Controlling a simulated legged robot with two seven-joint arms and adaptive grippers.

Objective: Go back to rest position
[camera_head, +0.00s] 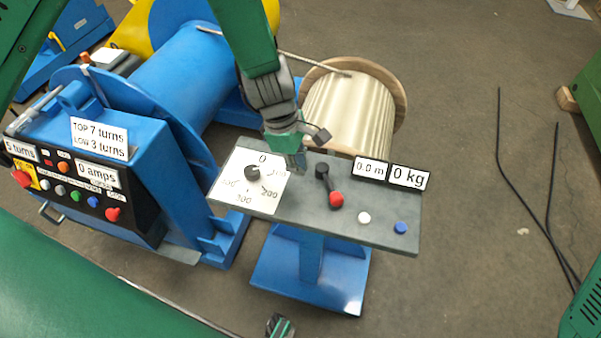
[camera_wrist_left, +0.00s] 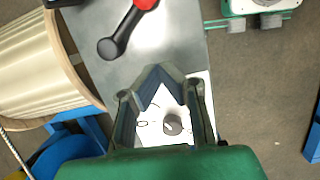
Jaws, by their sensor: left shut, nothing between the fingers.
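My left gripper (camera_head: 298,163) reaches down from the top of the head view, its tips over the grey control panel (camera_head: 295,222), between the dial and the lever. It is shut and empty; its fingers also show in the left wrist view (camera_wrist_left: 160,75). I cannot tell whether the tips touch the panel. A dark and green piece (camera_head: 280,325) at the bottom edge may be my right gripper; its jaws cannot be made out.
A rope spool (camera_head: 345,110) stands behind the panel. A blue winch (camera_head: 190,75) is at left. Floor is open at right, with black cables (camera_head: 548,200).

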